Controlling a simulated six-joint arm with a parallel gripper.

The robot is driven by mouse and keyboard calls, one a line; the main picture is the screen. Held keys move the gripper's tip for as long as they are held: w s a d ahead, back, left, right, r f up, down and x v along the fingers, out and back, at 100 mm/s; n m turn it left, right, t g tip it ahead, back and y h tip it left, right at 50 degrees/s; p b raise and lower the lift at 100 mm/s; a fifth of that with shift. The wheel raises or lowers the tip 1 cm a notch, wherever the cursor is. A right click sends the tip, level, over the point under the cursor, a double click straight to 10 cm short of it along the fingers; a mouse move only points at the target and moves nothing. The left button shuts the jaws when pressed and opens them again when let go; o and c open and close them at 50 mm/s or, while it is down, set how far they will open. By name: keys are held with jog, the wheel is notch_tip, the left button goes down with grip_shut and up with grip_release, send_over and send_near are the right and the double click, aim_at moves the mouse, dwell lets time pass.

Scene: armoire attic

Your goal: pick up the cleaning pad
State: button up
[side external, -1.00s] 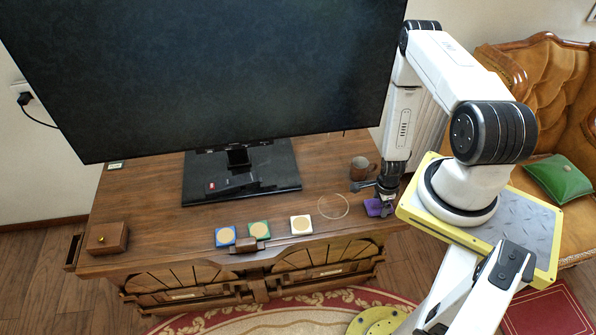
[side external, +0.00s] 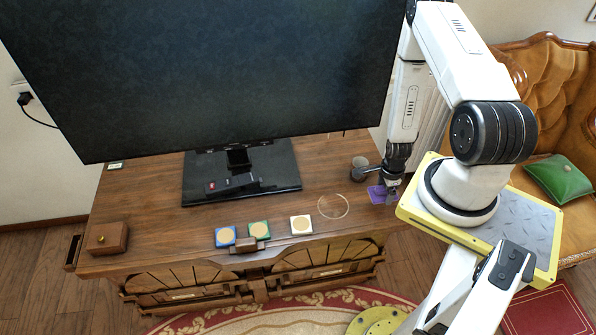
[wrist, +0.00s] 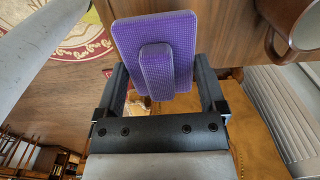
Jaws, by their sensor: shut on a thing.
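The purple cleaning pad (side external: 377,193) is at the right end of the wooden cabinet top, and it is a rounded rectangular pad with a raised purple grip block in the wrist view (wrist: 185,30). My gripper (side external: 388,190) is shut on the pad. In the wrist view the pad lies between the two dark fingers of my gripper (wrist: 163,80), its broad face towards the camera. The pad appears held above the cabinet top; the exact gap is hard to tell.
A brown mug (side external: 359,163) stands just behind my gripper, partly covered by it. A clear round disc (side external: 333,206) lies to the left. A large television (side external: 220,80) fills the back.

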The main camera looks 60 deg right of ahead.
aim_at(381, 188)
jog(key=shift+r, duration=1.7)
jog(key=o, duration=0.8)
jog(key=shift+c, duration=0.2)
jog(key=c, duration=0.5)
jog(key=shift+w+a+f+n, duration=0.15)
jog(key=shift+w+a+n, duration=0.35)
jog(key=shift+w, duration=0.1)
jog(key=w+a+f+n, duration=0.1)
jog(key=w+a+n, duration=0.7)
jog(key=a, duration=0.1)
jog(key=shift+a+f, duration=0.2)
jog(key=shift+f, duration=0.15)
